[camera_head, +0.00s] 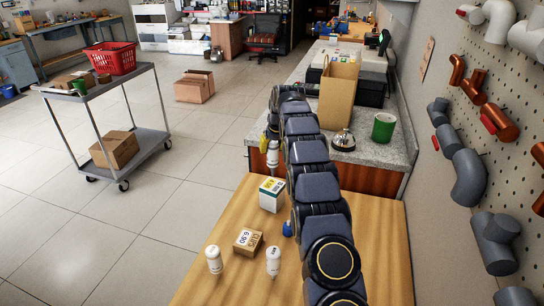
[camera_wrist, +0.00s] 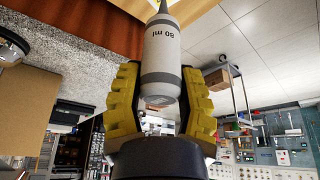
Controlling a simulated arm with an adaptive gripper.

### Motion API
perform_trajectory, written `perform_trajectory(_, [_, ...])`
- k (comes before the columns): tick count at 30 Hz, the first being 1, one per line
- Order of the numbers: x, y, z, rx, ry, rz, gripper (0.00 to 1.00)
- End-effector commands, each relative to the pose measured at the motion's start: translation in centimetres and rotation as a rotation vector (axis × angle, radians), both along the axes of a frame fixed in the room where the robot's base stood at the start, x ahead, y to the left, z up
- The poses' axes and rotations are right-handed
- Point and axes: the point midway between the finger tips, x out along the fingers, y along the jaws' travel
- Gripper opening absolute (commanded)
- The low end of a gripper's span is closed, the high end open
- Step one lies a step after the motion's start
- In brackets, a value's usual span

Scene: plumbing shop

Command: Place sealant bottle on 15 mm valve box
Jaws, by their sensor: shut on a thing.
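My gripper (camera_head: 270,141) is shut on a white sealant bottle (camera_head: 272,158) and holds it above the far part of the wooden table. A brown box (camera_head: 247,242) with a label reading 6.90 lies nearer. I cannot read 15 mm on either box.
Two more white bottles (camera_head: 214,260) (camera_head: 273,262) stand beside the brown box on the wooden table (camera_head: 205,290). A blue object (camera_head: 287,229) is partly hidden by my arm. The stone counter behind holds a tall carton (camera_head: 338,95), a bell (camera_head: 344,140) and a green mug (camera_head: 383,128).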

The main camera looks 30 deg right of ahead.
Motion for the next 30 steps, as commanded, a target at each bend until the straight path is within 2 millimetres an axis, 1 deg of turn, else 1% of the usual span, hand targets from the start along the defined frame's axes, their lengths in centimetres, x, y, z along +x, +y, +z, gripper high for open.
perform_trajectory(5, [0.3,-0.1,-0.3,-0.001,-0.002,0.0,0.03])
perform_trajectory(8, [0.6,-0.3,-0.8,-0.001,-0.001,-0.001,0.03])
perform_trajectory(12, [0.6,-0.3,-2.8,-0.001,0.0,0.0,0.03])
perform_trajectory(15, [0.6,-0.2,-3.8,0.0,0.0,0.001,0.03])
perform_trajectory(23, [0.6,-0.2,-3.8,-0.002,-0.002,0.001,0.03])
perform_trajectory(26, [0.6,-0.2,-4.1,-0.001,-0.001,0.001,0.03])
perform_trajectory(27, [0.6,-0.2,-4.1,-0.001,-0.001,0.001,0.53])
perform_trajectory(28, [0.6,-0.2,-4.1,-0.001,-0.002,0.001,0.6])
perform_trajectory(30, [0.6,-0.2,-4.0,-0.001,-0.002,0.001,0.6])
